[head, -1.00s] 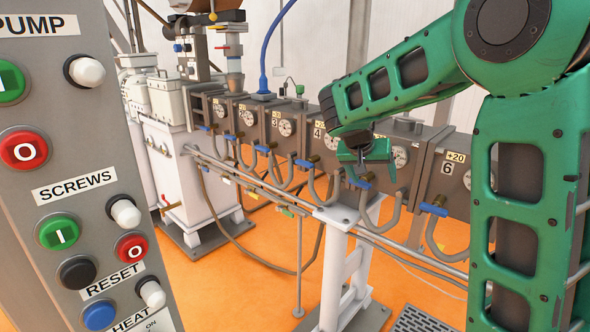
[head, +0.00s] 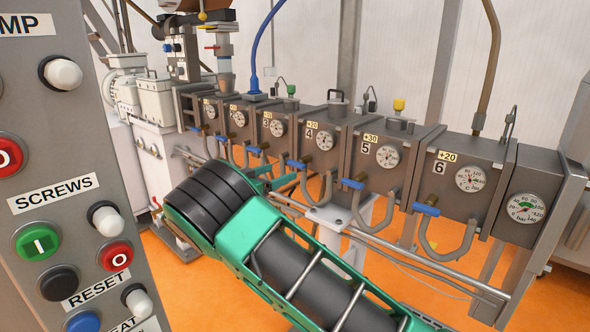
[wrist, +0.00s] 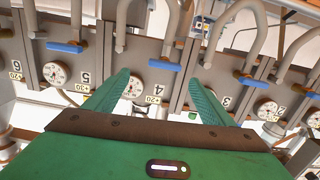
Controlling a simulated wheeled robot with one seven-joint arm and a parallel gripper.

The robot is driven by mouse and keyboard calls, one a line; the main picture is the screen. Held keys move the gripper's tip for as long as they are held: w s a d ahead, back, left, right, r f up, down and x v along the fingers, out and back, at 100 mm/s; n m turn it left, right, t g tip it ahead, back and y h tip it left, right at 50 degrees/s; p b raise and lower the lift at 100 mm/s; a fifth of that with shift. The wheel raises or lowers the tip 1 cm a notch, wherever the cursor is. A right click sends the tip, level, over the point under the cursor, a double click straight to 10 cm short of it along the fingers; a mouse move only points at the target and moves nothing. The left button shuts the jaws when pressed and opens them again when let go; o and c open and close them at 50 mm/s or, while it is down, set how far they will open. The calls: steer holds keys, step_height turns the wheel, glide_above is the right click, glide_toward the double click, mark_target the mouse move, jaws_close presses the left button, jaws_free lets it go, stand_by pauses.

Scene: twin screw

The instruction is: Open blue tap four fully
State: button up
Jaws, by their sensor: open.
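Blue tap four (head: 297,164) is a blue lever on the pipe below the box marked 4, lying roughly crosswise. In the upside-down wrist view the tap (wrist: 158,66) lies level, above the label 4. My gripper (head: 285,181) is just below and in front of it, partly hidden behind my wrist in the head view. In the wrist view my gripper (wrist: 161,79) is open and empty, its green fingers standing to either side of the tap. The tap appears beyond the fingertips; I see no contact.
Blue tap five (head: 352,184) and tap six (head: 427,210) are to the right, and tap three (head: 253,150) is to the left. Bent grey hoses hang by the taps. A grey rail (head: 385,243) runs below. The control panel (head: 60,225) fills the left side.

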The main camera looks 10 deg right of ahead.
mark_target(294, 165)
steer(key=shift+t+h, duration=0.3)
steer(key=shift+t, duration=0.1)
steer(key=x, duration=0.6)
steer(key=w+f+x, duration=0.1)
steer(key=x, duration=0.2)
steer(key=shift+a, duration=0.3)
steer(key=shift+s, duration=0.1)
steer(key=shift+c, duration=0.7)
steer(key=c, duration=0.9)
